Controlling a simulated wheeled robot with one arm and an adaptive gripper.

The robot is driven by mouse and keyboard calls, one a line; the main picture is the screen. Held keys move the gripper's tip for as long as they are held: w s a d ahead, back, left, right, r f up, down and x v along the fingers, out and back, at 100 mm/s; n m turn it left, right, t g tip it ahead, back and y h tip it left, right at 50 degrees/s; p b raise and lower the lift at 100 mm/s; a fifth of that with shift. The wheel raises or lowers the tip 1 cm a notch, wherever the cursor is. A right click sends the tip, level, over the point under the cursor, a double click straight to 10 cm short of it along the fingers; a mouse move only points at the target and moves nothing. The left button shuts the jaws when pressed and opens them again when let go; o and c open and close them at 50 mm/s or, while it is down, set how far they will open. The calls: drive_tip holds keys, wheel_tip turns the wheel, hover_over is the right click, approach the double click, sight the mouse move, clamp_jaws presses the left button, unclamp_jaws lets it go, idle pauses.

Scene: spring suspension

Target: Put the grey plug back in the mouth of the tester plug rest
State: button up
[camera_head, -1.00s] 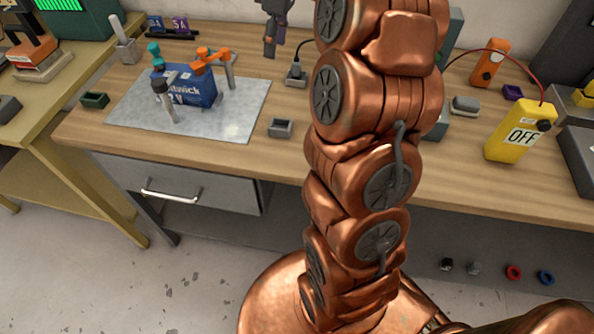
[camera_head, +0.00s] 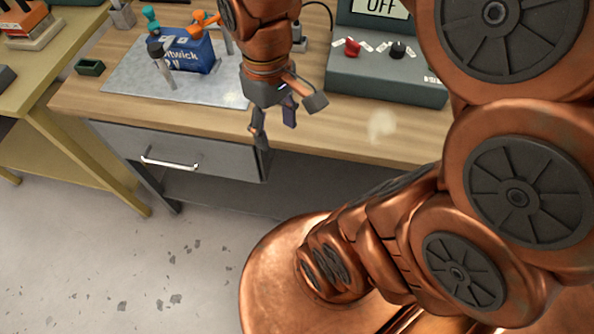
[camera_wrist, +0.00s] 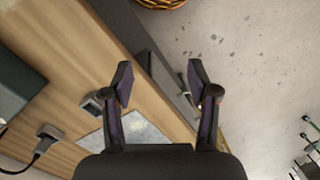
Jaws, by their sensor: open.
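A grey plug-like piece with a dark cord (camera_head: 298,40) stands on the bench behind my arm; it also shows at the lower left of the wrist view (camera_wrist: 46,138). I cannot tell whether it sits in a rest. The tester (camera_head: 385,72), a grey-green box reading OFF with red and black knobs, is right of it. A small grey open-topped block (camera_wrist: 95,103) sits near the bench's front edge, hidden behind my gripper in the head view. My gripper (camera_head: 275,124) is open, empty, and above the front edge; the wrist view shows its spread fingers (camera_wrist: 163,84).
A blue battery (camera_head: 188,52) with orange and teal clamps stands on a metal plate (camera_head: 120,84) at left. A small green tray (camera_head: 89,67) lies beside the plate. A drawer (camera_head: 165,150) is below the bench. The front strip right of my gripper is clear.

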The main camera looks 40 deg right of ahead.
drive_tip(key=s+a+f+m, duration=0.1)
drive_tip(key=s+f, duration=0.3)
drive_tip(key=s, duration=0.4)
drive_tip(key=shift+s+a+m, duration=0.15)
drive_tip(key=shift+a+m, duration=0.15)
drive_tip(key=shift+m, duration=0.3)
drive_tip(key=shift+r, duration=0.1)
wheel_tip(320, 180, up, 4)
drive_tip(key=p, duration=0.3)
drive_tip(key=shift+f+p, duration=0.25)
drive_tip(key=shift+p, duration=0.05)
